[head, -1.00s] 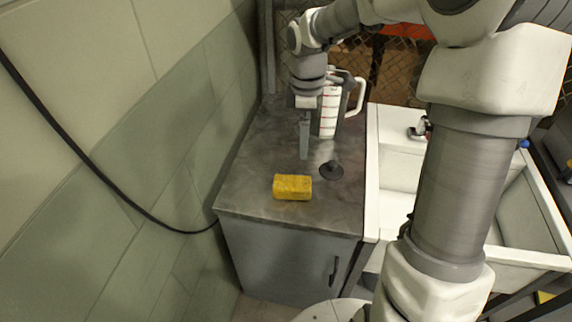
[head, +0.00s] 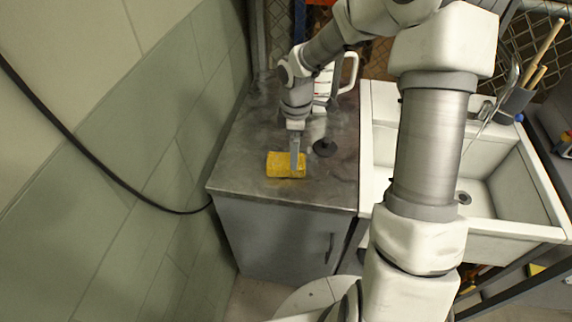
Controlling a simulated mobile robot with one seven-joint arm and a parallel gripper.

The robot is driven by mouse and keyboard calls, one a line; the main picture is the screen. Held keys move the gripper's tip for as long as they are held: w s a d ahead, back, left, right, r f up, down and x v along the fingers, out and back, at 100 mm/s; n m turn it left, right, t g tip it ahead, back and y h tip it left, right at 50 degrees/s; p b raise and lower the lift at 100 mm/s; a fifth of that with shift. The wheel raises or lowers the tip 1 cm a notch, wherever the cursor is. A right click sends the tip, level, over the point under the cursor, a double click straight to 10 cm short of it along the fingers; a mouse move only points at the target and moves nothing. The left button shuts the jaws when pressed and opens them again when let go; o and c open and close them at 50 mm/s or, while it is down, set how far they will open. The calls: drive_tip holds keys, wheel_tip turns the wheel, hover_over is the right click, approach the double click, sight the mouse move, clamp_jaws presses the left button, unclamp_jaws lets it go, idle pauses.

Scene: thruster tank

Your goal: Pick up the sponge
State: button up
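The yellow sponge (head: 280,165) lies on the grey worktop of a cabinet, close to its front edge. My gripper (head: 295,160) points down at the sponge, and its fingers overlap the sponge's right part in the head view. I see the fingers edge-on as one narrow grey strip, so the gap between them is hidden. I cannot tell whether they touch the sponge or whether they are open or shut. The sponge appears to rest on the worktop.
A dark round rubber piece (head: 325,147) stands just right of my gripper. A white-handled measuring jug (head: 349,72) is behind it. A white sink (head: 384,110) adjoins the worktop on the right, and a tiled wall (head: 150,130) is on the left. The worktop's front left is clear.

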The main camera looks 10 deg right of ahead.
sight(286, 165)
drive_tip(key=f, duration=0.5)
drive_tip(key=shift+s+a+b, duration=0.1)
drive_tip(key=shift+a+b, duration=0.15)
drive_tip(key=shift+b, duration=0.05)
drive_tip(key=shift+r, duration=0.1)
drive_tip(key=shift+c, duration=0.3)
drive_tip(key=c, duration=1.2)
